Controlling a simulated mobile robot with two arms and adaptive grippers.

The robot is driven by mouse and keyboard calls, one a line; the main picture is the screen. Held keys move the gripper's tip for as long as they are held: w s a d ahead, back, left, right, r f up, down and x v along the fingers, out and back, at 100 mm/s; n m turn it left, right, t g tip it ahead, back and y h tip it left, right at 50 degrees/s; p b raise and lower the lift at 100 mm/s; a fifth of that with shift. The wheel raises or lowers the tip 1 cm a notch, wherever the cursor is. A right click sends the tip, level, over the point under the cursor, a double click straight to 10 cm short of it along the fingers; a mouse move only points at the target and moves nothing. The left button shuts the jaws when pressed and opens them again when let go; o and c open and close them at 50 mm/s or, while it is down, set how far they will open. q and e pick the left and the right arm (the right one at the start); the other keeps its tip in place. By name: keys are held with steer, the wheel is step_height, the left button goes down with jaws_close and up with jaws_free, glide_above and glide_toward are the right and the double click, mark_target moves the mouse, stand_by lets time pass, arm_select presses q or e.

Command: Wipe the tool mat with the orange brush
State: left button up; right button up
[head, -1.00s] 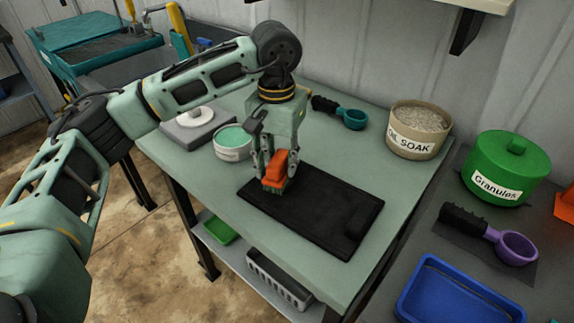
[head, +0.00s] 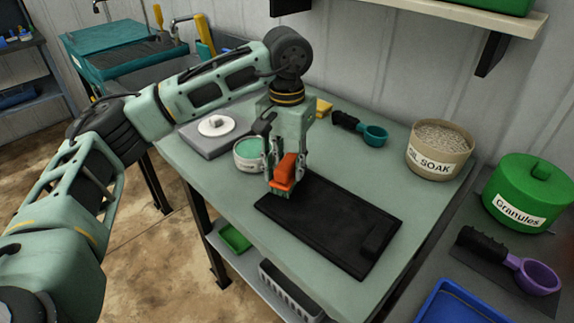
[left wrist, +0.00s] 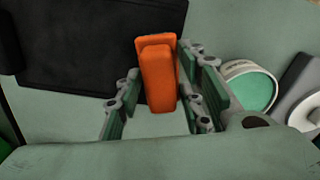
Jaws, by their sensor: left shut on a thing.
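The black tool mat (head: 325,225) lies flat on the green-grey table, and part of it shows in the left wrist view (left wrist: 85,45). My left gripper (head: 281,172) points down at the mat's back-left edge. It is shut on the orange brush (head: 287,172), whose bristles face down. The brush also shows between the fingers in the left wrist view (left wrist: 158,75). The bristles are at the mat's edge; I cannot tell whether they touch it. My right gripper is not in view.
A grey plate with a white disc (head: 214,127), a teal scoop (head: 374,135) and the OIL SOAK tub (head: 438,150) are farther out. The green Granules pot (head: 530,190) is on the right. The table's front is clear.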

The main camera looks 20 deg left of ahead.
arm_select(q)
steer(key=shift+r+p, duration=0.45)
steer(key=shift+r, duration=0.5)
steer(key=shift+r+p, duration=1.2)
steer(key=shift+r, duration=0.65)
